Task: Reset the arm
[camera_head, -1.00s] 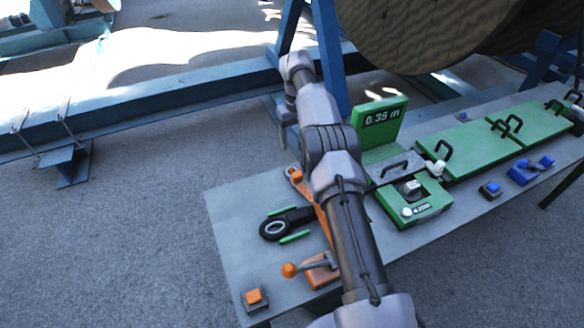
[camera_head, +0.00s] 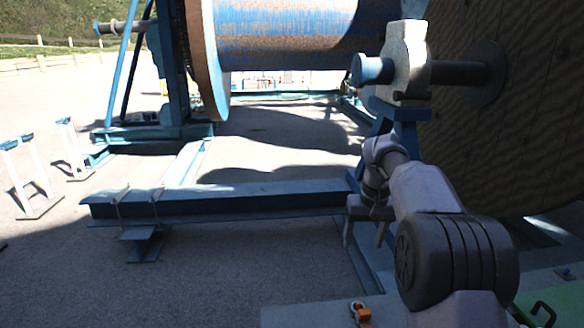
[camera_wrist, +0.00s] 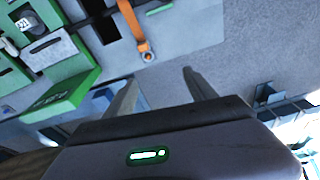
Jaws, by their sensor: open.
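My gripper (camera_head: 364,236) points down in the head view, beside the foot of the blue reel stand (camera_head: 372,150). Its two fingers are apart with nothing between them. The wrist view shows the same open fingers (camera_wrist: 160,82) over grey surface. My arm reaches forward from the lower right of the head view.
A grey panel table (camera_head: 305,316) shows at the bottom, with an orange part (camera_head: 362,315). The wrist view shows a green box (camera_wrist: 60,92) and an orange strap-like lever (camera_wrist: 136,30). A blue beam (camera_head: 240,202) lies left of my gripper; a large wooden reel (camera_head: 530,110) stands right.

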